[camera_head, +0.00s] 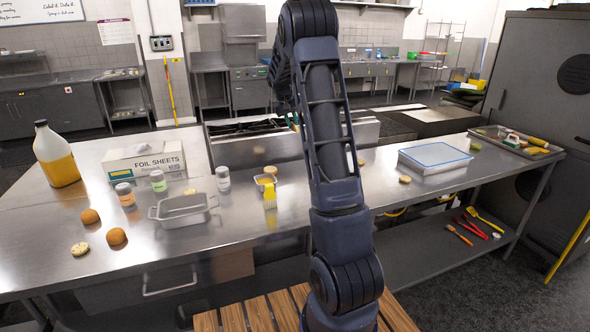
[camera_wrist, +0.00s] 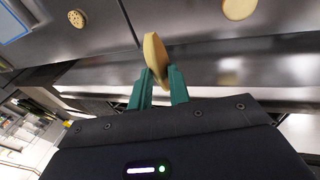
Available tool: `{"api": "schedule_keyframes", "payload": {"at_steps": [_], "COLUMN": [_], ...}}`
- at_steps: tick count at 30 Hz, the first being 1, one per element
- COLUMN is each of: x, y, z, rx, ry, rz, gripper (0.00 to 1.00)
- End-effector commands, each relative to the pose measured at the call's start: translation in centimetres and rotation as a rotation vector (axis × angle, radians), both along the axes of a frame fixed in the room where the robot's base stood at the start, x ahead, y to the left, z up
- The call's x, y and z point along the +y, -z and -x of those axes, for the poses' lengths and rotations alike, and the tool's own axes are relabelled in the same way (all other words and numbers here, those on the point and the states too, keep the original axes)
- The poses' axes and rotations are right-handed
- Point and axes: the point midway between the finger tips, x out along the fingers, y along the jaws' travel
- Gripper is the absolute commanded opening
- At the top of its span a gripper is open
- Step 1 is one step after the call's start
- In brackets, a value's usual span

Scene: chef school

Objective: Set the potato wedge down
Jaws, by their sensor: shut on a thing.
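The potato wedge (camera_wrist: 155,52) is a pale yellow, slim piece in the wrist view. My gripper (camera_wrist: 160,78) has two teal fingers shut on its lower part, and the wedge stands out past the fingertips.
The steel counter (camera_head: 330,205) holds a foil sheets box (camera_head: 145,160), a juice jug (camera_head: 56,158), a metal pan (camera_head: 183,211), a blue-rimmed tray (camera_head: 434,157) and several small round foods. A speckled cookie (camera_wrist: 77,18) and a yellow round piece (camera_wrist: 239,8) show in the wrist view.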

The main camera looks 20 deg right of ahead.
Motion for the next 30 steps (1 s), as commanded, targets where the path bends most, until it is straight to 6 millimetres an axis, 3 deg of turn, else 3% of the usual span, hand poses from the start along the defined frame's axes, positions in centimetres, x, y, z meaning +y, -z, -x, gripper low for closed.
{"api": "schedule_keyframes", "payload": {"at_steps": [5,21,30], "x": [-0.3,-0.2,-0.2], "y": [2.6,13.9,16.0], "z": [0.2,0.1,0.1], "rx": [0.003,0.003,0.0], "ry": [0.003,0.004,0.003], "rz": [0.0,0.0,0.001], "gripper": [0.0,0.0,0.0]}}
